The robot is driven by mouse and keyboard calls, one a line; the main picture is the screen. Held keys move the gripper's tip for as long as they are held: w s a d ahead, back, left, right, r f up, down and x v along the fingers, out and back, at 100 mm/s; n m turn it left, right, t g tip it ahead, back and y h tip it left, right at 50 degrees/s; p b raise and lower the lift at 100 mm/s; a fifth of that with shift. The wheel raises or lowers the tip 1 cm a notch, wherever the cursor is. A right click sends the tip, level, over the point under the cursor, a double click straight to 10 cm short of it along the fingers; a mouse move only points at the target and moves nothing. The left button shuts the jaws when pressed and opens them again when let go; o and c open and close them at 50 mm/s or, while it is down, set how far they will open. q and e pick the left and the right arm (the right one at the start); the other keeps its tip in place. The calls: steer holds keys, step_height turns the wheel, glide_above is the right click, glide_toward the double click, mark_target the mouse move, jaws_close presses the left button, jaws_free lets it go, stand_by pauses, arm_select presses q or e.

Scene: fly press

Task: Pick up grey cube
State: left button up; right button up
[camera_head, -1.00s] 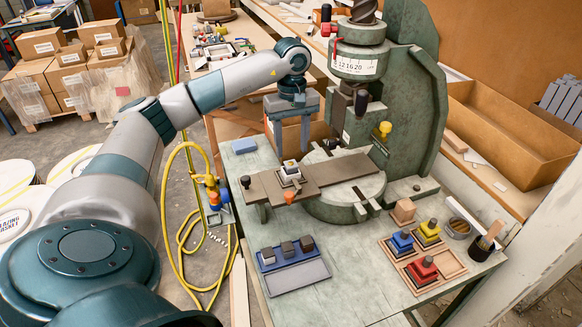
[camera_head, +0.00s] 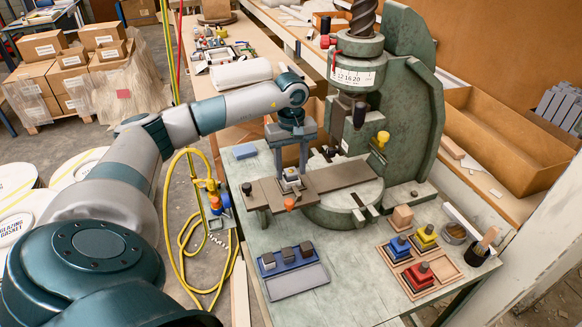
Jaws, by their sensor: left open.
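My left gripper (camera_head: 290,168) is open above the fly press's sliding plate, pointing down. Its two fingers stand on either side of a small grey cube (camera_head: 291,176), which sits on a pale block (camera_head: 291,184) on the plate. The fingers partly hide the cube, and I cannot tell whether they touch it. Three more small cubes, grey to dark, stand in a row on a blue tray (camera_head: 298,270) at the front of the bench; one is the middle cube (camera_head: 287,254). My right gripper is not in view.
The green fly press (camera_head: 400,110) rises behind and right of the gripper. A brown plate (camera_head: 340,176) runs across its round bed. A wooden tray (camera_head: 448,270) with blue, yellow and red stacked pieces is at right. Bare bench lies between the trays.

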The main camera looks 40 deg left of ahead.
mark_target(291, 171)
arm_select(q)
steer(key=c, duration=1.1)
steer(key=shift+r, duration=0.2)
steer(key=shift+r+b, duration=0.4)
steer(key=shift+r, duration=0.15)
steer(key=shift+r+b, duration=1.35)
steer(key=shift+r, duration=3)
